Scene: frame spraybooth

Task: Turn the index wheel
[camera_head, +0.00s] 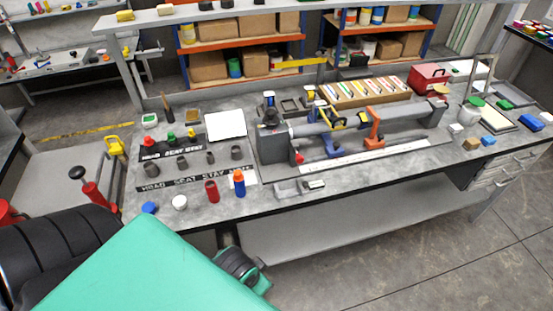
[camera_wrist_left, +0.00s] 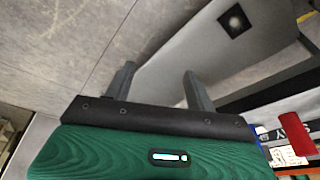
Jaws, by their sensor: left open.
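In the head view a long grey tube fixture (camera_head: 345,124) lies across the bench, with a dark block (camera_head: 271,117) at its left end and orange and yellow clamps on it. I cannot tell for sure which part is the index wheel. My left gripper (camera_wrist_left: 158,88) shows in the left wrist view, with its two dark fingers spread and nothing between them. It is apart from the fixture, facing the floor and a pale panel. Its fingers are not visible in the head view, where my green arm fills the lower left. My right gripper is not in view.
A red cylinder (camera_head: 212,191) and an orange-capped blue bottle (camera_head: 239,183) stand near the bench's front edge. Lettered strips (camera_head: 196,178) with several small parts lie at left. A wooden tray (camera_head: 364,93) and red box (camera_head: 428,77) sit behind the fixture.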

